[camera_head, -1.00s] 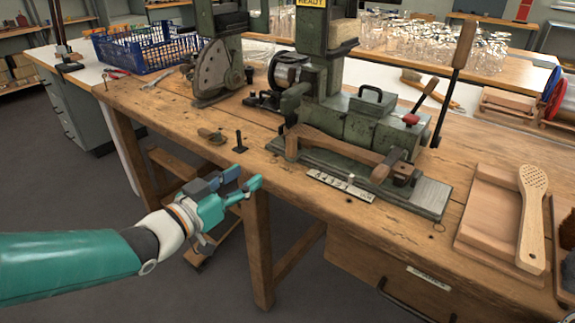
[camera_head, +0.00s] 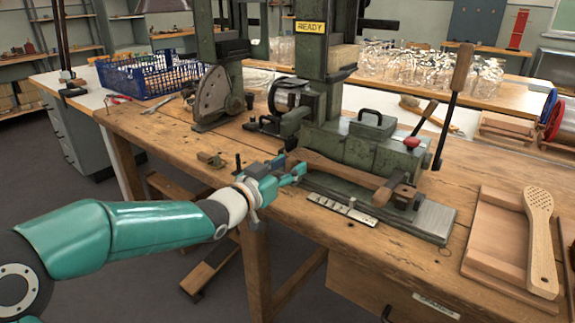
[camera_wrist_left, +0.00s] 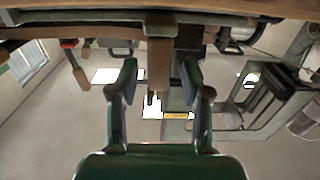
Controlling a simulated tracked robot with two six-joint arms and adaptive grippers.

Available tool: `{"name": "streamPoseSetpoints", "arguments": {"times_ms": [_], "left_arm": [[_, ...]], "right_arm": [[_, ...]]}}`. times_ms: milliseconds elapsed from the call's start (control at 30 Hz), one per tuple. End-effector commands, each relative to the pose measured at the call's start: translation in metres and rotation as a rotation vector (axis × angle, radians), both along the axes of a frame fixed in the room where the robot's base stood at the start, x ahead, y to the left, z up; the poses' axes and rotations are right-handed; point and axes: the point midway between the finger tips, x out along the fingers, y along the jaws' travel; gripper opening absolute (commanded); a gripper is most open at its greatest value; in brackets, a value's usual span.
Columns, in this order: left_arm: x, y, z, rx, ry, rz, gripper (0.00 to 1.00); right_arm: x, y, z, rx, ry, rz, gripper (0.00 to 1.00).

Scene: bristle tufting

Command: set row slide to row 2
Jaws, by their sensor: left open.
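The green tufting machine (camera_head: 345,145) stands on the wooden bench. A pale marked strip (camera_head: 342,207), seemingly the row slide's scale, lies along the front of its base; its markings are too small to read. A wooden brush body (camera_head: 335,168) lies across the machine just above the strip. My left gripper (camera_head: 296,170) is open at the left end of the machine base, close to the brush body's left end. In the left wrist view its two fingers (camera_wrist_left: 158,82) are apart, with a brown bar (camera_wrist_left: 160,50) showing between them; I cannot tell its depth. My right gripper is not in view.
A wooden tray (camera_head: 490,240) with a perforated paddle-shaped brush body (camera_head: 540,230) lies at the right. A tall lever (camera_head: 455,95) and a red knob (camera_head: 411,142) rise from the machine's right side. A blue crate (camera_head: 150,75) stands at the back left.

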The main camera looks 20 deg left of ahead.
Motion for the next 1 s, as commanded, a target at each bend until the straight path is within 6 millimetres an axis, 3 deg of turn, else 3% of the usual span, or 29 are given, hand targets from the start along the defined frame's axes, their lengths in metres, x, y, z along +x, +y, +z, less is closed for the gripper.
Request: {"name": "streamPoseSetpoints", "arguments": {"times_ms": [200,467,767,1000], "left_arm": [[0.015,-0.006,0.0,0.0,0.0,0.0,0.48],[0.016,-0.006,0.0,-0.001,0.0,0.001,0.48],[0.016,-0.005,0.0,-0.001,0.0,0.002,0.01],[0.016,-0.004,0.0,-0.001,0.0,0.003,0.0]], "right_arm": [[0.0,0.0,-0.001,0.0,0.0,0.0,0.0],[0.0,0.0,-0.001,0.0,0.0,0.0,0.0],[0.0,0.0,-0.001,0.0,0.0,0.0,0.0],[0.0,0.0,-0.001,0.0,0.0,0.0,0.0]]}}
